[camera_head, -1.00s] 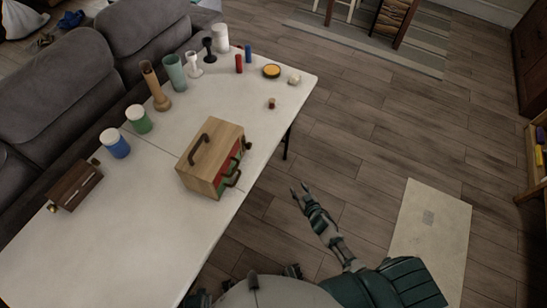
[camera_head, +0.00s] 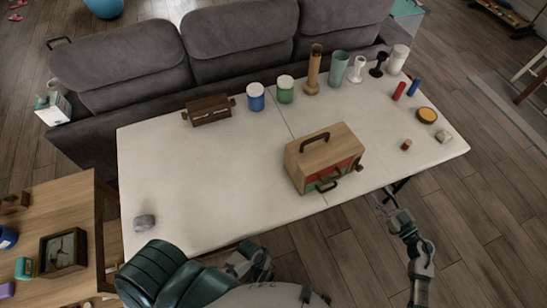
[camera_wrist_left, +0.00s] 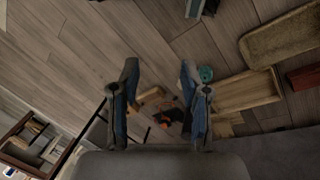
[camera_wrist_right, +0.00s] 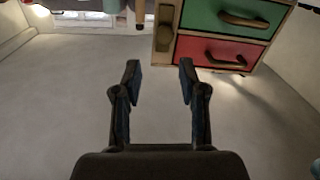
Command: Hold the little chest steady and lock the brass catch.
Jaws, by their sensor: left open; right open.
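A small dark brown chest (camera_head: 209,112) sits at the back left of the white table, with small brass-coloured parts at its ends. Its catch is too small to make out. My right gripper (camera_head: 382,203) is open and empty beyond the table's front edge, right of a wooden drawer box and far from the chest. In the right wrist view the open right gripper (camera_wrist_right: 159,66) faces the drawer box's fronts, with a gap between. My left gripper (camera_wrist_left: 158,70) is open and empty in its wrist view, pointing towards the floor; I cannot make it out surely in the head view.
The drawer box (camera_head: 322,146) with red and green drawers stands near the front edge. Several jars, cups and candlesticks line the back, with a green-banded jar (camera_head: 286,90) among them. A grey lump (camera_head: 144,222) lies front left. The left middle of the white table (camera_head: 215,180) is clear.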

